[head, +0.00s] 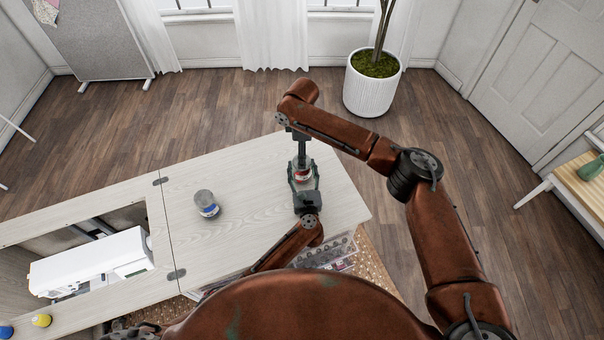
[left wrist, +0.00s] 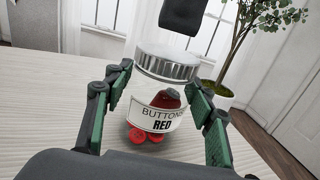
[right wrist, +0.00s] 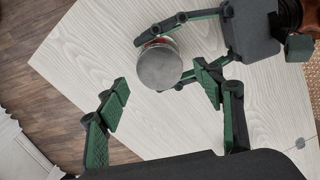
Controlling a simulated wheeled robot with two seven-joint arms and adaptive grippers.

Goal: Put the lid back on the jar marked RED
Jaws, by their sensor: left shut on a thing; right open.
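The jar marked RED (left wrist: 160,118) is clear glass with a "BUTTONS RED" label and red buttons inside. It stands upright on the cabinet top; in the head view (head: 303,175) it is near the cabinet's right end. A silver lid (left wrist: 168,64) sits on its mouth; I cannot tell whether it is tightened. The lid shows from above in the right wrist view (right wrist: 159,67). My left gripper (head: 304,182) is shut around the jar's sides. My right gripper (right wrist: 163,84) is open above the jar, its fingers apart from the lid.
A second jar (head: 206,204) with a blue label stands left on the pale cabinet top (head: 245,190). A white sewing machine (head: 90,265) sits in the cabinet's opening, with thread spools (head: 41,320) at its lower left. A potted plant (head: 373,85) stands on the floor behind.

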